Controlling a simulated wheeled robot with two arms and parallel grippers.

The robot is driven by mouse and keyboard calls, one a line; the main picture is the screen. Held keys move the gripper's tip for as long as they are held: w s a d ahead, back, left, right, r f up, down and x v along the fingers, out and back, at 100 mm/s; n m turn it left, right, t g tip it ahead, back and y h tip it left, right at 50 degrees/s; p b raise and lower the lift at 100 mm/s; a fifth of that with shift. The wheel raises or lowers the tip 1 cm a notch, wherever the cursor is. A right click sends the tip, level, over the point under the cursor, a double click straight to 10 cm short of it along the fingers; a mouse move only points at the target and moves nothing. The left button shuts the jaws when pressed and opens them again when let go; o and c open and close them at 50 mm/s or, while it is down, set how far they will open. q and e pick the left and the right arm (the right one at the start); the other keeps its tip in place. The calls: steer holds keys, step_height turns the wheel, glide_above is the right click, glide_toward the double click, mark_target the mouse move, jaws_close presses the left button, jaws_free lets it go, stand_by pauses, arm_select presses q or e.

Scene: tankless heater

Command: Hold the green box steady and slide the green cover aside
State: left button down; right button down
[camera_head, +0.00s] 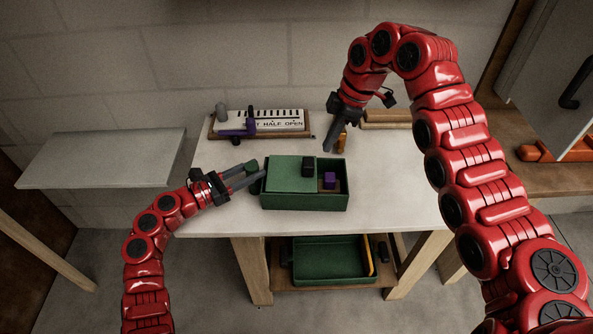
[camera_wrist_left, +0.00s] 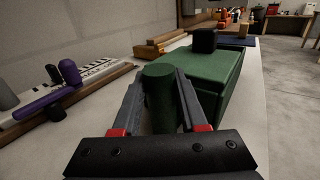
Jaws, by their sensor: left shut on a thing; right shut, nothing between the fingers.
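The green box (camera_head: 305,201) stands on the white table. Its green cover (camera_head: 284,178) lies over the left part, and a black knob (camera_head: 308,166) stands near the cover's right edge. The right part is open and shows a purple block (camera_head: 329,180) inside. My left gripper (camera_head: 256,170) is at the box's left side, shut on an upright green post (camera_wrist_left: 160,92) beside the box. Whether the post is joined to the box is unclear. My right gripper (camera_head: 329,143) is shut and empty, above and behind the box's back right corner.
A board (camera_head: 262,123) with a printed label, a purple piece and a grey peg lies at the back left. A green tray (camera_head: 328,260) is on the shelf below. The table's right side is clear.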

mark_target(316, 173)
steer(key=shift+d+f, duration=0.2)
steer(key=shift+f, duration=1.85)
steer(key=shift+d+f, duration=0.15)
steer(key=shift+f, duration=1.85)
steer(key=shift+a, duration=1.45)
steer(key=shift+d, duration=0.2)
steer(key=shift+d, duration=0.35)
step_height(316, 173, up, 7)
steer(key=shift+d, duration=0.15)
